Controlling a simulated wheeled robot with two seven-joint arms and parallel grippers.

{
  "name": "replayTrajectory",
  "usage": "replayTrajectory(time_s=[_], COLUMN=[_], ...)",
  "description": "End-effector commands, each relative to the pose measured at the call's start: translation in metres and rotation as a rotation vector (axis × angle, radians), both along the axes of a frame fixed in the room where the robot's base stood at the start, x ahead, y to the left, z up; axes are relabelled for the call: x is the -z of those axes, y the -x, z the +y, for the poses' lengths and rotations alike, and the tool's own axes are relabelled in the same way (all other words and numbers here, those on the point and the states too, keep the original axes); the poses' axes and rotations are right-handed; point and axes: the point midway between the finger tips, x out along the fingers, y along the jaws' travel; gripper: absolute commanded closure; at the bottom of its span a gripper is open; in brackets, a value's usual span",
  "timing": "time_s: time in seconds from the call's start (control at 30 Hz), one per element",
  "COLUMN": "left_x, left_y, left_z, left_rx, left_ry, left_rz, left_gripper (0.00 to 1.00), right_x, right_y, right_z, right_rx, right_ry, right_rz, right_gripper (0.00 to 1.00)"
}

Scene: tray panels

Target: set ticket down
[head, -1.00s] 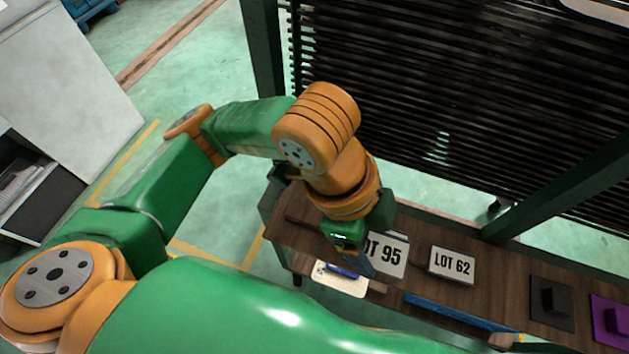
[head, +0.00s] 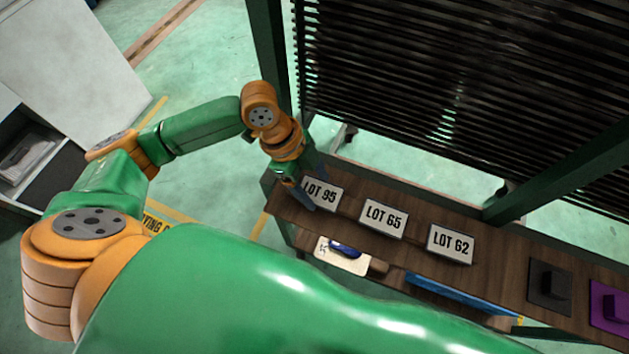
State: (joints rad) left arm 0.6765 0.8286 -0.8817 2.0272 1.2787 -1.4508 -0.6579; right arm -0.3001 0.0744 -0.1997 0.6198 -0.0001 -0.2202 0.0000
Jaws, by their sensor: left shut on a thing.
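The ticket, a white card with a dark border reading LOT 95 (head: 325,191), is at the left end of a row of cards over the brown wooden top (head: 499,261). My left gripper (head: 303,197) is shut on its left edge and covers part of that edge. The card faces me and is level with the row. I cannot tell whether its lower edge touches the wood. My right gripper is not in view.
Cards LOT 65 (head: 383,218) and LOT 62 (head: 451,244) stand to the right. Further right are a black pad (head: 541,296) and a purple pad (head: 602,318). A white card with a blue object (head: 345,250) lies lower, in front. A dark slatted rack (head: 420,90) rises behind.

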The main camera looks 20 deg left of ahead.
Motion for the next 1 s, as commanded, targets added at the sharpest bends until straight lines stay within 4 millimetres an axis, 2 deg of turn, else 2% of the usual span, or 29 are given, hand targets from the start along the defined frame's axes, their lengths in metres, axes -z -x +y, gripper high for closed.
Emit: replayTrajectory(time_s=[0.2,0.23,0.3,0.53,0.63,0.9,1.0], left_x=[0.003,0.003,0.002,0.001,-0.008,-0.077,-0.097], left_y=[0.0,0.0,0.0,0.0,-0.001,-0.002,-0.002], left_z=[0.0,0.0,0.0,-0.001,0.002,0.031,0.039], left_rx=[0.0,0.0,0.0,0.0,-0.002,-0.003,-0.003], left_ry=[0.0,0.0,0.0,0.001,0.001,0.0,0.0], left_rz=[0.001,0.0,0.0,0.0,-0.004,-0.006,-0.004], left_gripper=[0.79,0.21,0.02,0.0,0.0,0.0,0.0], right_x=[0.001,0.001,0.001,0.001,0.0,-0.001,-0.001], right_y=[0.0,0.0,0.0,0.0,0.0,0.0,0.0], right_z=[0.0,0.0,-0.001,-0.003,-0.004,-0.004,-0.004], right_rx=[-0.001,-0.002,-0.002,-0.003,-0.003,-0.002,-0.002], right_ry=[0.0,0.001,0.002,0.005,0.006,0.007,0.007], right_rz=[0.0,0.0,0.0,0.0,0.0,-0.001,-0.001], right_gripper=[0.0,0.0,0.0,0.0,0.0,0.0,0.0])
